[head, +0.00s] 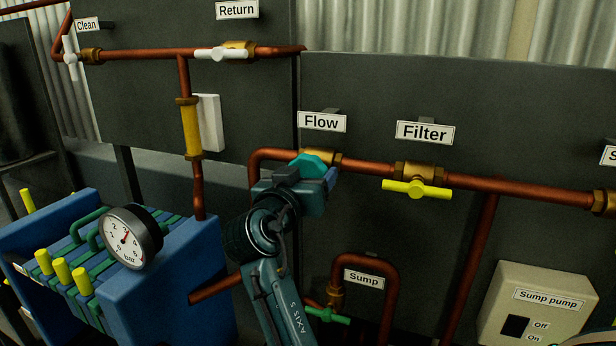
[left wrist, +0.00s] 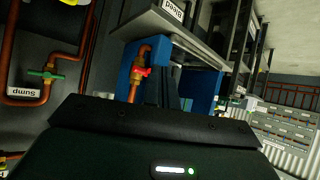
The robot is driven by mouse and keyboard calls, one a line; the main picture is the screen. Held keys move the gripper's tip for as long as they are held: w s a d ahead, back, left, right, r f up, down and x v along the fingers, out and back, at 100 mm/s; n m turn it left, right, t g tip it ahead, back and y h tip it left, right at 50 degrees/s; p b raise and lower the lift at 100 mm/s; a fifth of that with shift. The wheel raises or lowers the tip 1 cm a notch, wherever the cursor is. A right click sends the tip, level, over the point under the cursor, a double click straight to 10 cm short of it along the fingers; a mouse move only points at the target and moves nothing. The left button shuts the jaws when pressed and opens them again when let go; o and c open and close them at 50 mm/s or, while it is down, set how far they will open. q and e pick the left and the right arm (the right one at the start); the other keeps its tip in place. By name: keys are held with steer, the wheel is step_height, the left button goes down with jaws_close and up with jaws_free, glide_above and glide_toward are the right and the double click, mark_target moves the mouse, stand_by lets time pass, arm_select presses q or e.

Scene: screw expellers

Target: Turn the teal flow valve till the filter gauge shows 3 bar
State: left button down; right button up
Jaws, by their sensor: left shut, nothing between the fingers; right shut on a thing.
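The teal flow valve (head: 311,159) sits on the copper pipe under the "Flow" sign (head: 322,122). My right gripper (head: 314,176) is shut on its handle, and its fingers hide part of it. My left gripper (left wrist: 150,122) shows as a dark body at the bottom of the left wrist view. It is shut and empty, away from the flow valve.
A yellow-handled valve (head: 416,188) under the "Filter" sign is right of the flow valve. A green valve (head: 327,315) and the "Sump" pipe are below. White-handled valves (head: 222,54) are at the upper left. The blue press (head: 185,270) stands left of my right arm.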

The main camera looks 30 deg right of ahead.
steer(key=m+b, duration=0.1)
steer(key=b, duration=0.2)
steer(key=shift+f, duration=0.25)
steer(key=shift+m+b, duration=0.7)
steer(key=shift+b, duration=0.15)
steer(key=shift+r+m, duration=0.3)
steer(key=o, duration=1)
arm_select(q)
steer(key=shift+w+d+f+t+h, duration=0.3)
steer(key=shift+d+f+h, duration=0.2)
steer(key=shift+d+f, duration=0.2)
steer(key=shift+s, duration=0.1)
